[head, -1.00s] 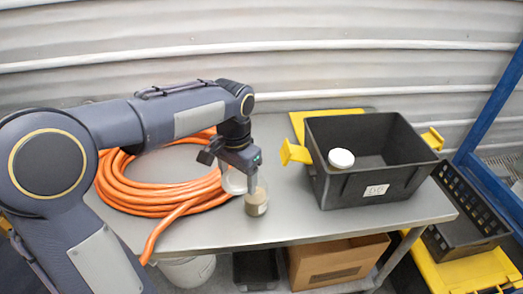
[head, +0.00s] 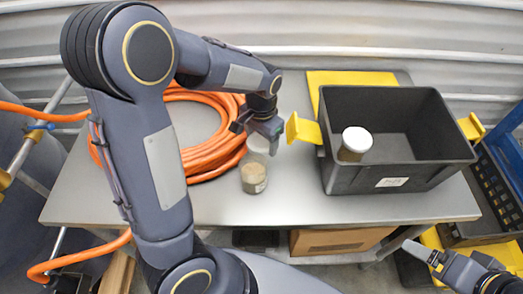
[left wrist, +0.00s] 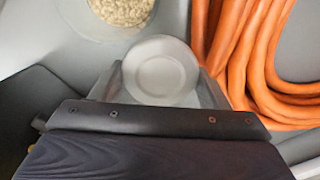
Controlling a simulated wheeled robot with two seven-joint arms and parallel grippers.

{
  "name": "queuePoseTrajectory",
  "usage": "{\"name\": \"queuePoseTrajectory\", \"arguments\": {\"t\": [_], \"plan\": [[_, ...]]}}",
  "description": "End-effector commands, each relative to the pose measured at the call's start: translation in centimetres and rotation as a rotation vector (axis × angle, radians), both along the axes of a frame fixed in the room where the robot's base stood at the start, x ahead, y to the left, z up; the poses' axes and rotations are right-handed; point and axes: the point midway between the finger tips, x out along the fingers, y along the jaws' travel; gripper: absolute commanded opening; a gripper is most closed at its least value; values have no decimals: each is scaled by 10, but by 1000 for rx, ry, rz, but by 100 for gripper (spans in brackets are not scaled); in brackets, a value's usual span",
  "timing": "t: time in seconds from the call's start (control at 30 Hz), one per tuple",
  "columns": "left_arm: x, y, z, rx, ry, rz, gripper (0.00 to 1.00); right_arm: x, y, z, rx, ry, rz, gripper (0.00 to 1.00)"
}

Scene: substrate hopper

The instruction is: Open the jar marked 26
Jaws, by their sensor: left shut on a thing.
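A jar with beige grainy contents (head: 253,177) stands on the table, in front of and below my left gripper. In the left wrist view its contents (left wrist: 122,8) show from above at the top edge, with no opaque lid over them. My left gripper (head: 264,133) is shut on a pale translucent round thing (head: 257,146); I cannot tell whether it is a lid or a cup. It sits between the fingers in the left wrist view (left wrist: 160,72). A white-lidded jar (head: 356,143) is in the black bin. I can read no 26. My right gripper (head: 422,250) is at lower right.
The black bin (head: 410,184) with yellow handles stands on the table's right, on a yellow mat (head: 340,77). An orange hose coil (head: 203,160) lies close behind and left of the jar. The table's front strip (head: 290,208) is clear. A cardboard box (head: 340,241) is below.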

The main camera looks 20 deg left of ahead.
Motion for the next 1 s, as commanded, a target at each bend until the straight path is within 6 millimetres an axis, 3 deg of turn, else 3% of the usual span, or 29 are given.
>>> {"name": "queuePoseTrajectory", "arguments": {"t": [0.5, 1.0], "plan": [[-1, 1, -64, 1, 2, 1, 41, 0, 0, 3, 0, 0, 0, 84], [0, 0, -75, 1, -1, 0, 41, 0, 0, -3, 0, 0, 0, 84]]}}
